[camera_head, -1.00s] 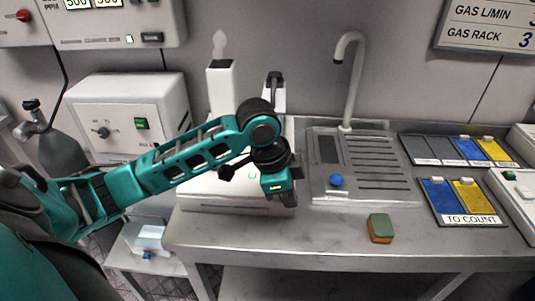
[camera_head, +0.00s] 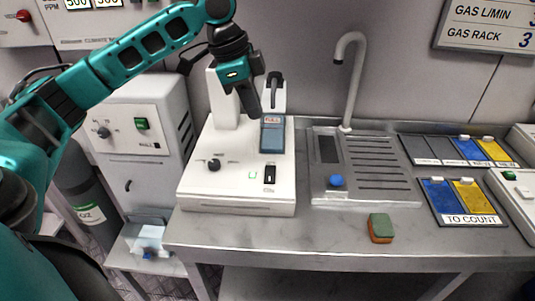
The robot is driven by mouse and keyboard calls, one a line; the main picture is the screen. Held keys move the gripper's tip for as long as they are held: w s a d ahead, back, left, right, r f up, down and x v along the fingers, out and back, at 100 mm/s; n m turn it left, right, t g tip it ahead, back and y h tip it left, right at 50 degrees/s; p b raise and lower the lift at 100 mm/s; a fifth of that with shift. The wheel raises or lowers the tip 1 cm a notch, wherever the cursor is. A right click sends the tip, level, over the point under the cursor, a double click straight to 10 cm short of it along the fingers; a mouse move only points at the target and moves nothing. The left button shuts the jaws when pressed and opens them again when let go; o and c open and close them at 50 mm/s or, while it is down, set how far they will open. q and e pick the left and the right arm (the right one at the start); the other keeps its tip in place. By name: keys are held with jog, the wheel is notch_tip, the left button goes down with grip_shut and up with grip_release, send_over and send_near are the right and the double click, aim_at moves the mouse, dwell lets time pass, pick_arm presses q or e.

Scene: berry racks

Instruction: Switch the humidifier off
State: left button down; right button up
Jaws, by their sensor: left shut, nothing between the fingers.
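The white bench unit (camera_head: 235,190), which looks like the humidifier, stands at the left of the bench. Its front panel has a black dial (camera_head: 214,165), a black rocker switch (camera_head: 269,172) and a blue window (camera_head: 272,133) above the switch. A white spout (camera_head: 222,105) rises at its back left, its top partly hidden by my arm. My left gripper (camera_head: 254,115) is shut and empty, pointing down above the unit, just left of the blue window and above the switch. Which way the rocker is pressed is too small to tell. My right gripper is not in view.
A green and orange sponge (camera_head: 380,228) lies in front. A white cabinet with a green switch (camera_head: 141,123) stands left. Trays with blue and yellow cards (camera_head: 437,195) lie right.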

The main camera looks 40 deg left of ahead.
pick_arm(q)
jog(key=b, duration=0.2)
send_near(272, 165)
jog(key=x, duration=0.5)
jog(key=shift+d, duration=0.2)
jog(key=shift+f, duration=0.7)
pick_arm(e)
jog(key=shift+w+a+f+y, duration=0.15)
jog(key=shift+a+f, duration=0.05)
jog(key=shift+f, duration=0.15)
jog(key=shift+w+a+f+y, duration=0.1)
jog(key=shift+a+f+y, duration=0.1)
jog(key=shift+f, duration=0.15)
